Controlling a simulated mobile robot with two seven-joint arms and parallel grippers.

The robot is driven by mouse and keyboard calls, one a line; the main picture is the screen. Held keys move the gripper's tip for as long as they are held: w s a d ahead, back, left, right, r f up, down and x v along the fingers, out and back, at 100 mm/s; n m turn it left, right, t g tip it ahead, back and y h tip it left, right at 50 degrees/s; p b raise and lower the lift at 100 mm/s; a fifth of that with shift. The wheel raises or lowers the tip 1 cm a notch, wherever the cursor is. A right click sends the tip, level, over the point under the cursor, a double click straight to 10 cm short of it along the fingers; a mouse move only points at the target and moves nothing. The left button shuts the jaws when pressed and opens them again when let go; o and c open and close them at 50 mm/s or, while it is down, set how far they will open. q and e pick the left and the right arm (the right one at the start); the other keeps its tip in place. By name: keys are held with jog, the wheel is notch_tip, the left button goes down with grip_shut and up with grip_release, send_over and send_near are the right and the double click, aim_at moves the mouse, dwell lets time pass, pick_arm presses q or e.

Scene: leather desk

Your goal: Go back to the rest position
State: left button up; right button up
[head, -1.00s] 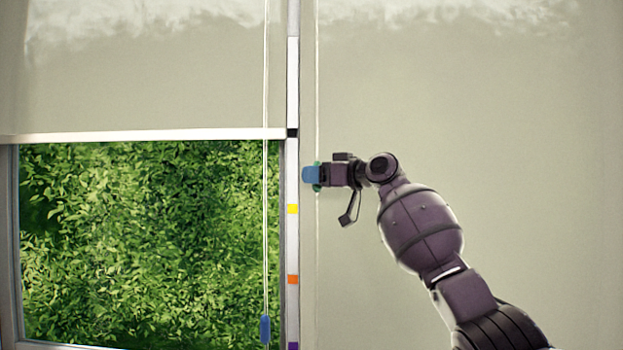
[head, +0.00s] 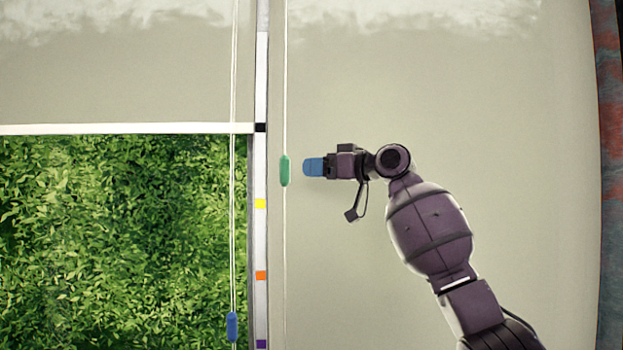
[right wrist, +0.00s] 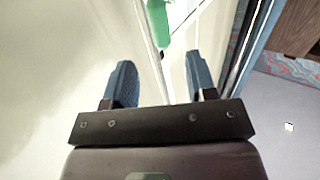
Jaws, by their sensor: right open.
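My right gripper (head: 313,167) has blue fingertips and points left in the head view, just right of the green cord handle (head: 285,170). A small gap shows between the fingertips and the handle. In the right wrist view the two blue fingers of the gripper (right wrist: 160,88) stand apart with nothing held between them. The green handle (right wrist: 158,22) shows beyond them at the top. My left gripper is not in view.
A blue cord handle (head: 232,326) hangs low before the window (head: 110,240). A strip with coloured marks (head: 261,180) stands between the two blinds. The left blind's bottom bar (head: 120,128) is above the greenery. The right blind (head: 500,150) covers its side.

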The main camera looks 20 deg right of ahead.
notch_tip(320, 180, up, 4)
jog(key=m+t+h, duration=0.2)
jog(key=t, duration=0.2)
jog(key=s+d+f+m+t+h, duration=0.1)
jog(key=s+f+h, duration=0.15)
jog(key=f, duration=1.15)
jog(key=s+d+f+h, duration=0.1)
jog(key=s+f+h, duration=0.15)
jog(key=f, duration=1.15)
jog(key=s+f+m+t+h, duration=0.1)
jog(key=s+f+h, duration=0.15)
jog(key=f, duration=1.15)
jog(key=s+d+f+m+g+h, duration=0.1)
jog(key=s+d+f+m+g, duration=0.1)
jog(key=s+f, duration=1.5)
jog(key=s+d+f+m+g+h, duration=0.2)
jog(key=s+f+g, duration=0.3)
jog(key=s+f, duration=1.3)
jog(key=shift+d, duration=0.3)
